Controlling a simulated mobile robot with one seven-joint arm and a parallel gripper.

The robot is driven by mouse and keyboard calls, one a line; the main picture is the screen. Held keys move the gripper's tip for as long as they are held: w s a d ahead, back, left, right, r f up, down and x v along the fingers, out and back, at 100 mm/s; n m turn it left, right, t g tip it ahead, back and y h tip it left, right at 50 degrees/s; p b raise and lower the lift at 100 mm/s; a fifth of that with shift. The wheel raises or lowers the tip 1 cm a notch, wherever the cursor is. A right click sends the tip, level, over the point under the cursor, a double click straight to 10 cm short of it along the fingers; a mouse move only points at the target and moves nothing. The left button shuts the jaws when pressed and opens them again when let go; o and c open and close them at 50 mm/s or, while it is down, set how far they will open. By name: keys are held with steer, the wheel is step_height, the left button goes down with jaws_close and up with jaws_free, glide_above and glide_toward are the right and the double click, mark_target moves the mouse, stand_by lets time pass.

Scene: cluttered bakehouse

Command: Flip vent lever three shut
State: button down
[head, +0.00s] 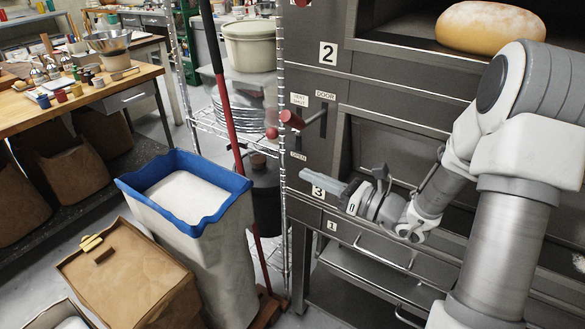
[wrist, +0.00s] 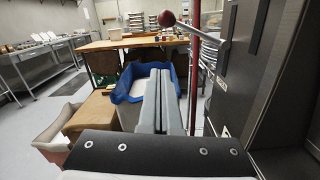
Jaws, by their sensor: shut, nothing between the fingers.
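A vent lever with a red knob (head: 291,118) sticks out from the oven's left panel, between a "vent shut" label (head: 300,100) above and an "open" label (head: 298,155) below. A number 3 plate (head: 318,191) is lower on the panel, a number 2 plate (head: 328,53) higher. In the wrist view a red-knobbed lever (wrist: 197,31) juts out above and right of the fingers. My gripper (head: 305,174) is shut and empty, below the knob and apart from it in the picture. It also shows in the wrist view (wrist: 161,76). I cannot tell the lever's exact setting.
Another red knob (head: 271,132) shows at the panel's left edge. A blue-rimmed bin (head: 222,212), a brown sack-like box (head: 128,275) and a red pole (head: 215,35) stand left of the oven. A wire shelf (head: 212,122) stands close beside it. A loaf (head: 490,25) lies in the upper chamber.

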steer(key=shift+v, duration=1.1)
steer(key=s+a+r+n+g+h+p, duration=0.1)
steer(key=s+a+r+n+g+h, duration=0.1)
steer(key=s+a+n+g, duration=0.45)
steer(key=s+a+r+n+g+h, duration=0.1)
steer(key=s+r+n+g+h, duration=0.2)
steer(key=s+n, duration=0.6)
steer(key=s+d+r+n+t+h+p, duration=0.1)
steer(key=s+d+r+n+t+h, duration=0.2)
steer(key=n, duration=0.9)
steer(key=s+d+r+h, duration=0.2)
steer(key=s+d+h, duration=0.2)
steer(key=d+h, duration=0.2)
steer(key=shift+d+r+t+h, duration=0.2)
steer(key=shift+d+t+h, duration=0.15)
steer(key=shift+d, duration=0.3)
steer(key=shift+s+d, duration=0.1)
steer(key=shift+d, duration=0.05)
